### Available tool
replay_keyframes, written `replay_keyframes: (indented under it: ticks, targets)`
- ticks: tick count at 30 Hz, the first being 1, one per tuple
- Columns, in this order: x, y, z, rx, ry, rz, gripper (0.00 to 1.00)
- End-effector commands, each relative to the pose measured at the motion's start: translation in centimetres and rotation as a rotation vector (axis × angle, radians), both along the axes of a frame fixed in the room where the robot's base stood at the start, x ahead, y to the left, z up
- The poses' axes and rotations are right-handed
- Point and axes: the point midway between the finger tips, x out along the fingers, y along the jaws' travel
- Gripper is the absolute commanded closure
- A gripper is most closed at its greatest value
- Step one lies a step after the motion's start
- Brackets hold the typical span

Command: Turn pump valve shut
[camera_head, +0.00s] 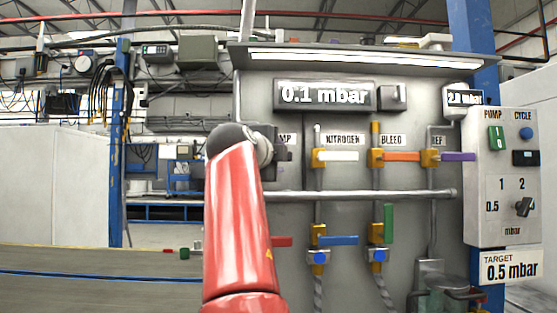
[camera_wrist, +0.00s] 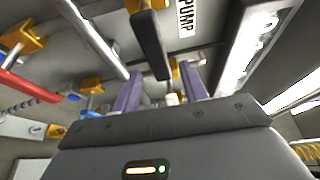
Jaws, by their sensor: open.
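In the wrist view, the PUMP label (camera_wrist: 187,18) is at the top. Beside it a long black handle (camera_wrist: 152,45) runs down from a yellow valve body (camera_wrist: 145,4). My gripper (camera_wrist: 161,71) is open, with its two purple-grey fingers spread. The handle's near end lies between or just beyond the fingertips; I cannot tell if they touch it. In the head view my red arm hides the pump valve and most of its label (camera_head: 287,138). Only a dark part of my gripper (camera_head: 284,146) shows beside the arm's end.
The nitrogen valve's white handle (camera_head: 341,156), the bleed valve's orange handle (camera_head: 401,157) and a purple handle (camera_head: 457,157) are to the right. A horizontal pipe (camera_head: 372,194) runs below. The display (camera_head: 324,95) reads 0.1 mbar; the target sign (camera_head: 511,268) reads 0.5 mbar.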

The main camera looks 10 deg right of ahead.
Motion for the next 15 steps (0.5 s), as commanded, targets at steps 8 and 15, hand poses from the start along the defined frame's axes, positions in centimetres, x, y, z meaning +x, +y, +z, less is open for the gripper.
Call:
replay_keyframes:
  ticks: [8,15]
  targets:
    - [-4.0,2.7,-0.3,0.001,-0.003,0.004,0.56]
    - [-5.5,3.7,-0.1,0.001,-0.001,0.001,0.56]
